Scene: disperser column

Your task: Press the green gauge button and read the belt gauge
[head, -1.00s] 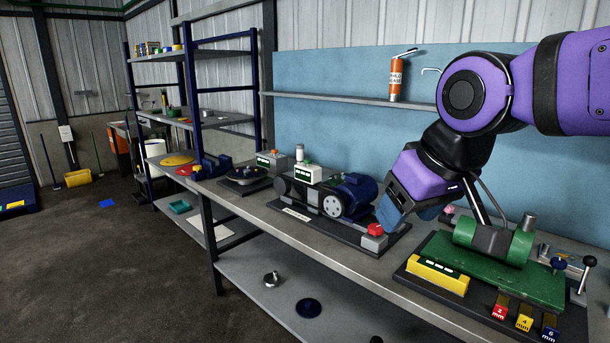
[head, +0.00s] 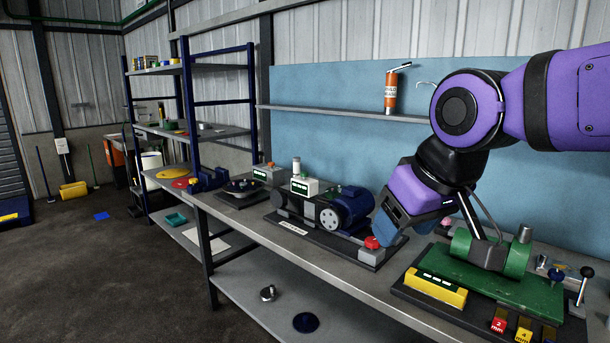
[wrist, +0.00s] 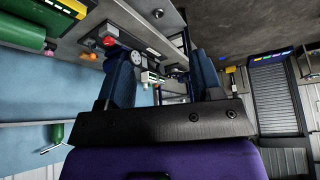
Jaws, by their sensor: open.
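The belt rig stands on a dark base plate on the bench, with a blue motor (head: 347,209) and pulleys. A white box with a dark green display (head: 304,186), apparently the belt gauge, stands behind the pulleys; its reading is too small to make out. A green button cannot be clearly picked out on it. A red button (head: 371,243) sits on a grey box at the rig's right end. My gripper (head: 388,226) points down close behind that red button, contact unclear. In the wrist view its blue fingers (wrist: 164,76) are apart with nothing held; the white gauge box (wrist: 151,77) shows between them.
A green machine bed (head: 490,280) with a yellow display box (head: 436,288) and coloured mm blocks is at right. A turntable unit (head: 243,190) is left of the rig. An orange extinguisher (head: 391,91) stands on the back shelf.

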